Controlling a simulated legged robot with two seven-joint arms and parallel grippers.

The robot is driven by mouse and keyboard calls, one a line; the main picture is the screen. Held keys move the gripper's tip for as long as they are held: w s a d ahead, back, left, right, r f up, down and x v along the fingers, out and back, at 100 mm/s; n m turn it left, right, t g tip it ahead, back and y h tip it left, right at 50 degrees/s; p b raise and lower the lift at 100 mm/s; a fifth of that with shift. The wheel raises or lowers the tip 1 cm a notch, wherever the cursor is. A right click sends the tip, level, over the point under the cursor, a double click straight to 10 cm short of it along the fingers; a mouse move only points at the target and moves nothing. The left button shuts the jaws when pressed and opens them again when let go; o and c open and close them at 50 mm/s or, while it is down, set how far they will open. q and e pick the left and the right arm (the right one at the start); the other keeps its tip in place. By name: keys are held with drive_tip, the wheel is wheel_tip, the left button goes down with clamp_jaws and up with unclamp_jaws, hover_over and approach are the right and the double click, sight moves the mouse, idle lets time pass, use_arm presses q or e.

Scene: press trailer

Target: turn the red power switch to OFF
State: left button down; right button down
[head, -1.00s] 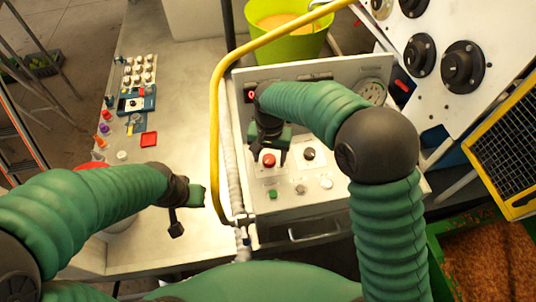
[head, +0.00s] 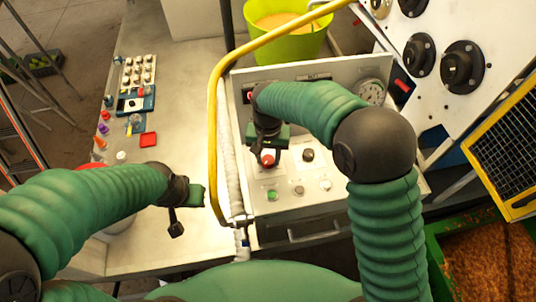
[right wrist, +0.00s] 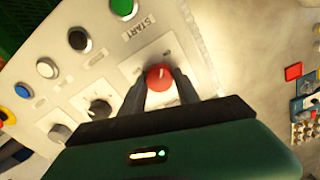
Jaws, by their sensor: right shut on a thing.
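The red power switch (head: 268,160) is a round red knob on the white control panel (head: 300,210). It also shows in the right wrist view (right wrist: 159,77), with a pale mark on its top. My right gripper (head: 268,152) is over the knob from above, its two dark fingers on either side of it, shut on it. The OFF lettering cannot be read. My left gripper (head: 185,212) hangs over the table to the left of the panel, away from the switch; its fingers are too small to judge.
A green START button (right wrist: 122,8) and a black knob (head: 308,155) sit near the switch. A yellow rail (head: 213,110) runs along the panel's left side. A gauge (head: 371,92) stands at the panel's back right. Small coloured parts lie on the left table (head: 180,120).

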drive_tip(key=shift+s+a+n, duration=0.1)
drive_tip(key=shift+a+n, duration=0.05)
drive_tip(key=shift+n, duration=0.55)
drive_tip(key=n+p, duration=0.1)
drive_tip(key=n, duration=0.1)
drive_tip(key=shift+n, duration=0.3)
drive_tip(key=n+p, duration=0.1)
drive_tip(key=n, duration=0.3)
drive_tip(key=shift+n+p, duration=0.3)
drive_tip(key=n+p, duration=0.1)
drive_tip(key=n, duration=0.3)
drive_tip(key=shift+n, duration=0.3)
drive_tip(key=shift+n+p, duration=0.65)
drive_tip(key=shift+n, duration=1.25)
drive_tip(key=c, duration=0.9)
unclamp_jaws()
